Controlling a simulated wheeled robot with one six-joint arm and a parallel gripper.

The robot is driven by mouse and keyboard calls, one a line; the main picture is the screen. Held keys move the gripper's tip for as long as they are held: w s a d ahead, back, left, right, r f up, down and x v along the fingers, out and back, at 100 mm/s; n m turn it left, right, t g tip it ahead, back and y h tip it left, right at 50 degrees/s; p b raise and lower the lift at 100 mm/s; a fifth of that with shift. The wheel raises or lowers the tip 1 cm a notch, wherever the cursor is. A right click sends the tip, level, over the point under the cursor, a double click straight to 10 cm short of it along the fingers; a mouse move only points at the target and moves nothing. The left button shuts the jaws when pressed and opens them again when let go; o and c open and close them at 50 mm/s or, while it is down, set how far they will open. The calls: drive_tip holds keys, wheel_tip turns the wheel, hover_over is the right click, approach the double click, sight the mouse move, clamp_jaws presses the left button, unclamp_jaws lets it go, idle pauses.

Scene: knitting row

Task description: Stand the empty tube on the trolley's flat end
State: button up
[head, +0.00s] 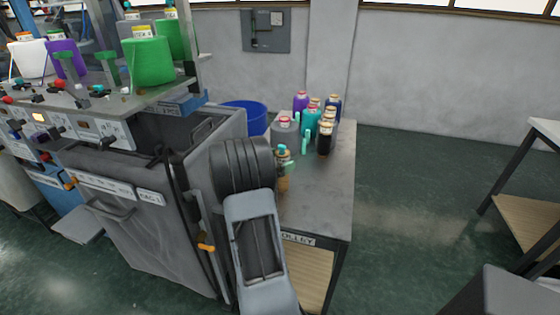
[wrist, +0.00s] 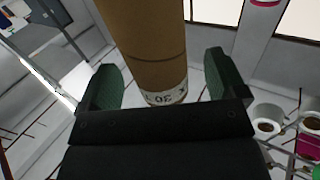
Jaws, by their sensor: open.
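The empty tube (wrist: 147,42) is brown cardboard with a white printed band at one end. In the wrist view it lies between my gripper's (wrist: 165,82) two green fingertips, with gaps visible on both sides. My gripper is open around it. In the head view a small part of the brown tube (head: 284,184) shows at the trolley's left side, partly hidden by my arm and gripper (head: 284,163). It looks upright there; whether its foot touches the top is hidden. The trolley's grey flat top (head: 322,195) is bare at its near end, above a sign reading "OLLEY".
Several yarn cones, including a teal one (head: 309,122) and a dark one (head: 325,140), crowd the trolley's far end. A blue bin (head: 245,117) stands behind. The knitting machine (head: 140,210) is close at left. Open floor (head: 410,200) lies right of the trolley.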

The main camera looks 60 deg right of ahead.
drive_tip(key=shift+r, duration=0.25)
drive_tip(key=v, duration=1.2)
